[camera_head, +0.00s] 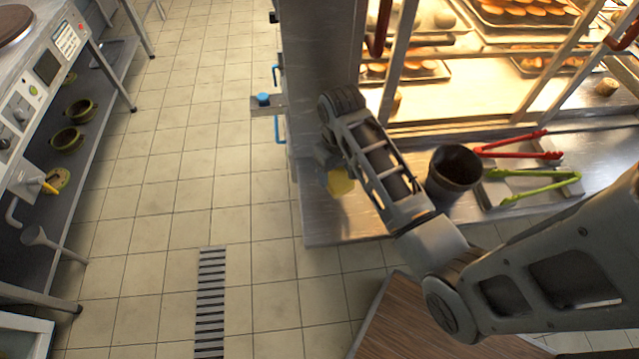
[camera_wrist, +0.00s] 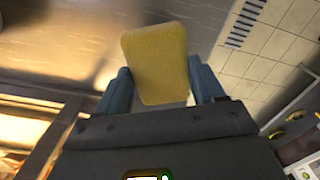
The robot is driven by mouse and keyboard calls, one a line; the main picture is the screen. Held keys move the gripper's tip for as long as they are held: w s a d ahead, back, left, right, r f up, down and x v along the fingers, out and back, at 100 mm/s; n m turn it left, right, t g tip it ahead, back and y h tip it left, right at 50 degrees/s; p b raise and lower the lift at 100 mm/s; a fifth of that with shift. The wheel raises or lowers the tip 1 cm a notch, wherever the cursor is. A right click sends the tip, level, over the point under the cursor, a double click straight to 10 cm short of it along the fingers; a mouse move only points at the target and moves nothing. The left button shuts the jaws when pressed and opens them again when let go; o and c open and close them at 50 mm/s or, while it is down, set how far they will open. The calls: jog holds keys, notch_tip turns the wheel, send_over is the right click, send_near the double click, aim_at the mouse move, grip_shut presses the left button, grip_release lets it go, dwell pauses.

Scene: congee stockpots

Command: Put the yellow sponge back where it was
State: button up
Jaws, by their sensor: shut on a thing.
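The yellow sponge (camera_head: 340,181) shows below the end of my arm, over the left end of the steel counter (camera_head: 330,222). In the wrist view the sponge (camera_wrist: 156,62) is a rounded block held between the two fingers of my gripper (camera_wrist: 157,85). My gripper is shut on it. In the head view the gripper (camera_head: 327,158) is largely hidden by the wrist. I cannot tell how far the sponge is above the counter.
A dark cup (camera_head: 453,172) stands on the counter right of my arm. Red tongs (camera_head: 520,150) and green tongs (camera_head: 535,186) lie beside it at a tray. A lit glass cabinet (camera_head: 470,85) with pastries stands behind. Open tiled floor (camera_head: 190,190) lies to the left.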

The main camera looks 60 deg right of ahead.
aim_at(320, 194)
jog(key=w, duration=0.1)
jog(key=w+a+f, duration=0.1)
jog(key=w+f, duration=0.1)
jog(key=shift+w+a+f, duration=0.2)
jog(key=shift+a, duration=0.15)
jog(key=shift+f, duration=1.95)
jog(key=shift+f, duration=0.1)
jog(key=o, duration=1)
notch_tip(320, 194, up, 12)
jog(key=shift+r+p, duration=0.15)
jog(key=shift+p, duration=0.2)
